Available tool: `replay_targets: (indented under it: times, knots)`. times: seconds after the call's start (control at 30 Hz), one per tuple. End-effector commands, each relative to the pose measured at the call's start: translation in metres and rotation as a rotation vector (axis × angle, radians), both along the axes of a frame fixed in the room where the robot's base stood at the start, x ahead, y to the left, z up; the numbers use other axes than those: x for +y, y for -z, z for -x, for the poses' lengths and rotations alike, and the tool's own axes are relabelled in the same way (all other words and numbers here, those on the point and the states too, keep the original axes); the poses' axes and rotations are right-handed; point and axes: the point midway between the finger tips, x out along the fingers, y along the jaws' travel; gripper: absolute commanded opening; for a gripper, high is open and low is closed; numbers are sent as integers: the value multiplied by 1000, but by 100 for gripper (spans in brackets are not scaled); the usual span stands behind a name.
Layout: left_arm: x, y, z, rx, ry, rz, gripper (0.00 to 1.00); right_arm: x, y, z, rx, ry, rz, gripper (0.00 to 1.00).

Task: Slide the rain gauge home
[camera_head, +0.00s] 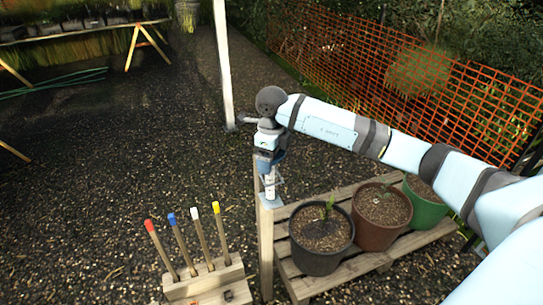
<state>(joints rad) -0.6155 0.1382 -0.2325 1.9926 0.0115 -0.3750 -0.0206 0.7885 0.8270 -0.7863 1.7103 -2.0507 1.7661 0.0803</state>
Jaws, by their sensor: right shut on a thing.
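My right gripper (267,166) points down above a wooden post (265,250) and is shut on the rain gauge (270,187), a slim pale tube. The gauge hangs upright below the fingers. The fingers hide the gauge's upper part. My left gripper is not in view.
A slatted pallet (292,276) right of the post carries a black pot (321,258), a brown pot (380,235) and a green pot (428,212). A wooden block (205,284) with several colour-tipped sticks stands at front left. A white pole (224,75) rises behind.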

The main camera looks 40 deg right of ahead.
Motion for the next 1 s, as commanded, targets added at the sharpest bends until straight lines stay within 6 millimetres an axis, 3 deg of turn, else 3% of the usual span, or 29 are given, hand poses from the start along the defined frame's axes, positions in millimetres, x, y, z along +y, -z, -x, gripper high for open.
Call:
replay_targets:
  times: [0.43, 0.77, 0.8, 0.83, 1.0]
  knots:
    - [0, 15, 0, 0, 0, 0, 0, 0, 20, 0, 0, 0, 0, 56]
    - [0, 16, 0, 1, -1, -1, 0, 0, 21, 0, 0, 0, 0, 56]
    - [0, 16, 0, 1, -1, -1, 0, 0, 21, 0, 0, 0, 0, 92]
    - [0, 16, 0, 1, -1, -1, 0, 0, 21, 0, 0, 0, 0, 99]
    - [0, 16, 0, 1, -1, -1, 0, 0, 22, 0, 0, 0, 0, 100]
